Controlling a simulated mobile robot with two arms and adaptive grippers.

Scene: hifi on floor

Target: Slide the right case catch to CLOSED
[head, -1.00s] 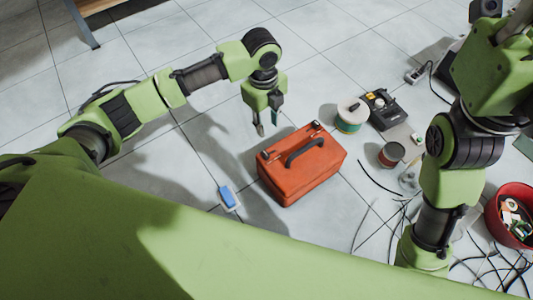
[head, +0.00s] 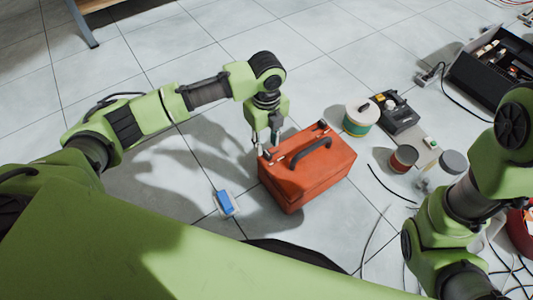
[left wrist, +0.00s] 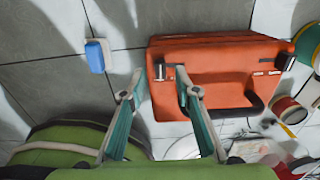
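The orange-red case (head: 315,177) stands on the tiled floor with its dark handle (head: 308,152) on top. One dark catch (head: 322,125) is at the far corner of the lid, and another is at the left corner beside my left gripper (head: 266,143). In the left wrist view, the case (left wrist: 215,60) shows a silver-and-black catch (left wrist: 160,71) and a black catch (left wrist: 284,62) with small pale labels near it. My left gripper (left wrist: 157,86) is open, its fingertips apart around the silver-and-black catch; contact is unclear. My right arm shows at the right, but its gripper is not visible.
A blue-and-white block (head: 225,204) lies left of the case. Right of it are a green-and-white spool (head: 360,117), a black device (head: 396,113), a reddish spool (head: 403,158) and loose cables. A black toolbox (head: 497,68) stands at the far right.

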